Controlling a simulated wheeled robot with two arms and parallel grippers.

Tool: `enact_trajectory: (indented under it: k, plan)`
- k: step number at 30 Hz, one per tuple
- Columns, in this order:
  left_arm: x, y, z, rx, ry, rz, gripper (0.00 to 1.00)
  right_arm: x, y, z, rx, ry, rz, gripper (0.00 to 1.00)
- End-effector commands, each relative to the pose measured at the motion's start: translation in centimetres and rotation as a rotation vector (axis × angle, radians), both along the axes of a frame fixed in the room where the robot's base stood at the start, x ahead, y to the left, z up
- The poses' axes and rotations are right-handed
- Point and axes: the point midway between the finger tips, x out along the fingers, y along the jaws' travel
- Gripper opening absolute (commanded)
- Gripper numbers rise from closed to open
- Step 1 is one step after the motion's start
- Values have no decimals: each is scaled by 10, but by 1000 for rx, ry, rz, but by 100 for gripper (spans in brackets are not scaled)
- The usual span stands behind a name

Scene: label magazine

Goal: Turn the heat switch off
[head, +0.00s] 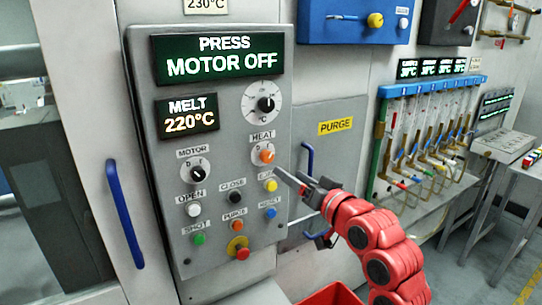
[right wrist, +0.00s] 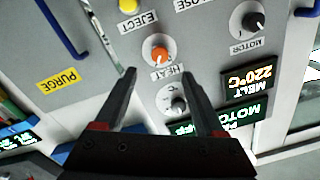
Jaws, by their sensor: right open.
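The heat switch (head: 267,156) is a round orange knob on a pale dial, under the HEAT label on the grey control panel (head: 225,140). In the right wrist view the orange knob (right wrist: 160,54) appears upside down, just beyond and between the two fingertips. Which mark its pointer faces is too small to tell. My right gripper (head: 291,177) is at the panel's right side, just below and right of the knob. In the right wrist view the right gripper (right wrist: 159,75) has its fingers apart with nothing between them. My left gripper is out of view.
The black motor knob (head: 197,174) is left of the heat switch, and the temperature dial (head: 266,104) is above it. The yellow eject button (head: 271,185) sits close below. A blue handle (head: 308,160) on the PURGE door is near my right gripper.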

Motion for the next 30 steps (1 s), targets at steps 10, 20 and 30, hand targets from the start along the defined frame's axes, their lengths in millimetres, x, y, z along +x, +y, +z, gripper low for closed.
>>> enact_trajectory:
  k: [10,20,30]
  plan:
    - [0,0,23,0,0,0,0,59,43,3,-1,1,0,72]
    - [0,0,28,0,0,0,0,80,57,2,1,-4,-2,72]
    - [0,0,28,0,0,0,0,81,57,1,2,-3,-3,57]
